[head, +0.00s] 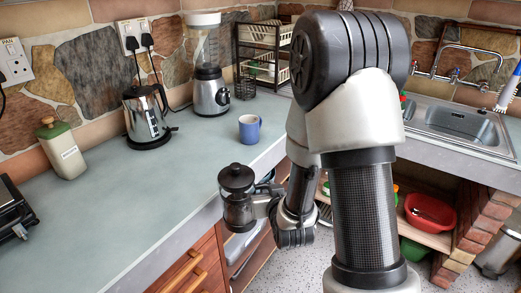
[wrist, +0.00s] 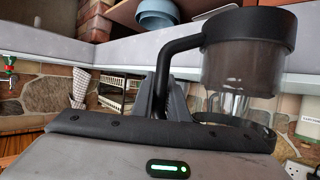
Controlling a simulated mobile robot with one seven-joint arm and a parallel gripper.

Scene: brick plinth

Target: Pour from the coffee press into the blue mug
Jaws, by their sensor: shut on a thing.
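The coffee press (head: 238,207) is dark and see-through with a black lid, and it looks upright in the head view. My gripper (head: 266,203) is shut on its handle, at the press's right side. The press shows large in the wrist view (wrist: 240,70), with its black handle running between the fingers of my gripper (wrist: 172,98). The blue mug (head: 249,128) stands upright on the counter, behind the press and apart from it. The mug's inside is mostly hidden, and I cannot make out the mug in the wrist view.
The grey-green counter (head: 130,205) has free room left of the mug. A kettle (head: 146,118), a blender (head: 209,90) and a green canister (head: 62,150) stand along the wall. A dish rack (head: 262,55) is behind the mug. The counter's front edge runs close by the press.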

